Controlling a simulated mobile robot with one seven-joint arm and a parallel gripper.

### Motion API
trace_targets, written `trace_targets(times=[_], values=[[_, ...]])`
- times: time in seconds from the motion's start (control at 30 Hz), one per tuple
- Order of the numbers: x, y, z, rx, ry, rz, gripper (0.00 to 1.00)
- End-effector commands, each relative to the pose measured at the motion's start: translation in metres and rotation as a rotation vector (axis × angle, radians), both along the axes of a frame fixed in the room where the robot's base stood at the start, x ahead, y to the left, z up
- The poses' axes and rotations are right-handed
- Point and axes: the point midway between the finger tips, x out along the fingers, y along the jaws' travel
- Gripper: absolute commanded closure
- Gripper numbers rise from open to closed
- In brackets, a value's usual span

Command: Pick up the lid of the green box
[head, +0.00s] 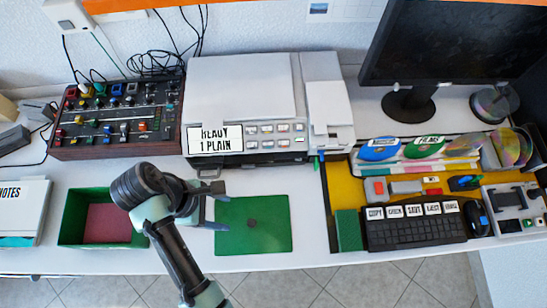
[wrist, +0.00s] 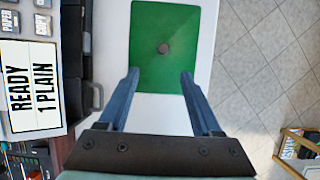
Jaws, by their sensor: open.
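The green lid (head: 266,236) lies flat on the white table, right of the green box, with a small dark round knob (head: 252,223) at its middle. The lid also shows in the wrist view (wrist: 165,70), ahead of the fingertips, with its knob (wrist: 164,47) upright. The green box (head: 72,228) stands open at the left, with a reddish-brown inside; my arm hides part of its right side. My gripper (head: 217,206) is open and empty, at the left edge of the lid in the head view. In the wrist view my gripper (wrist: 158,74) has its fingers spread apart, with the knob beyond them.
A printer (head: 240,90) stands behind the lid, and a mixer (head: 115,120) is at the back left. A yellow tray (head: 345,190) with a keyboard (head: 415,228) and discs is to the right. The table's front edge is close to the lid.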

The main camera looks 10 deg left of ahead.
Motion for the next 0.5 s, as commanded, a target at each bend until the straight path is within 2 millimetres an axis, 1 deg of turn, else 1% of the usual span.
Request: trace_targets(times=[0.03, 0.1, 0.33, 0.4, 0.5], values=[[-0.005, -0.003, -0.005, -0.017, 0.017, 0.011, 0.34], [-0.006, -0.007, -0.013, -0.026, 0.026, 0.015, 0.34], [-0.002, -0.023, -0.052, -0.023, 0.025, 0.011, 0.34], [0.000, -0.026, -0.062, -0.021, 0.023, 0.011, 0.34], [0.002, -0.030, -0.071, -0.020, 0.022, 0.011, 0.34]])
